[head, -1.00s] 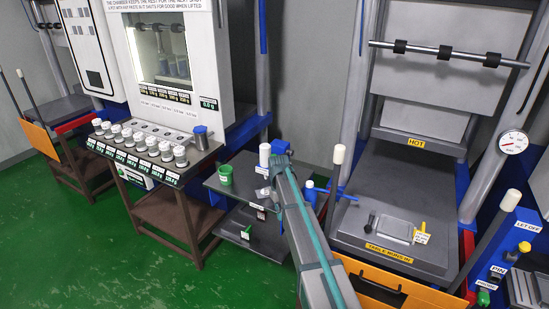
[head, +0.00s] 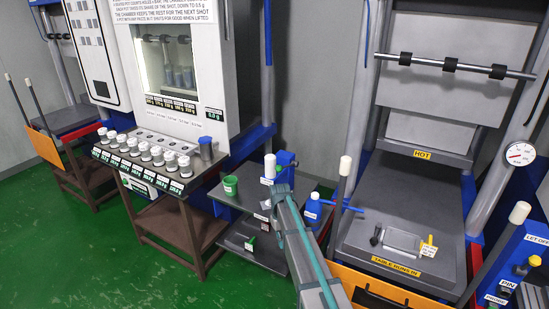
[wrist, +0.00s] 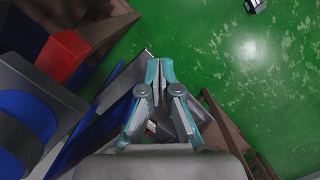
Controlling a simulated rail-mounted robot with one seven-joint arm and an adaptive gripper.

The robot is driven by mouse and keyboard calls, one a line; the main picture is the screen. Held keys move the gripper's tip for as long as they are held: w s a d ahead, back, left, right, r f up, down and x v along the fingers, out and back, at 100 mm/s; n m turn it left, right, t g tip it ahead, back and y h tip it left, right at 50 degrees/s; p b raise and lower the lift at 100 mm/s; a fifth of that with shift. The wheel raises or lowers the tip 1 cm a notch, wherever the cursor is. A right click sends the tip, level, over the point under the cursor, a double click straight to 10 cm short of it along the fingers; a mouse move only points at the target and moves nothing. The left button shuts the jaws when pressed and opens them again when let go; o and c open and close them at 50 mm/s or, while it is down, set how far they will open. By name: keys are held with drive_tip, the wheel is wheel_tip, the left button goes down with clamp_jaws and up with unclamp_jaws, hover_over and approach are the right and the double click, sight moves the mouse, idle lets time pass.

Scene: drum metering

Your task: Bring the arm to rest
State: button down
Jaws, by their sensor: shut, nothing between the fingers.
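My gripper (wrist: 159,72) shows in the wrist view with its two teal-edged fingers drawn together and nothing between them. It points down past dark grey surfaces toward the green floor (wrist: 235,65). In the head view my grey and teal arm reaches up from the bottom middle, its far end in front of the low grey shelf stand (head: 268,264). The fingertips cannot be made out clearly there.
Several white-lidded pots (head: 143,150) stand on a rack before the white dosing cabinet (head: 190,70). The hot press table (head: 375,250) is at right. Open floor lies left.

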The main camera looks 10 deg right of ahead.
drive_tip(key=s+f+m+b, duration=0.1)
drive_tip(key=s+f, duration=0.9)
drive_tip(key=s, duration=0.3)
drive_tip(key=s+f+m+b, duration=0.1)
drive_tip(key=s+f, duration=0.9)
drive_tip(key=s, duration=0.3)
drive_tip(key=s+f+g+b, duration=0.1)
drive_tip(key=s+f, duration=0.2)
drive_tip(key=s, duration=0.6)
drive_tip(key=s+f+g+b, duration=0.1)
drive_tip(key=s+f+g, duration=0.1)
drive_tip(key=s, duration=0.8)
drive_tip(key=s+f+g, duration=0.1)
drive_tip(key=s+f, duration=0.3)
drive_tip(key=s, duration=0.6)
drive_tip(key=shift+f+g+b, duration=0.35)
drive_tip(key=shift+g+b, duration=0.05)
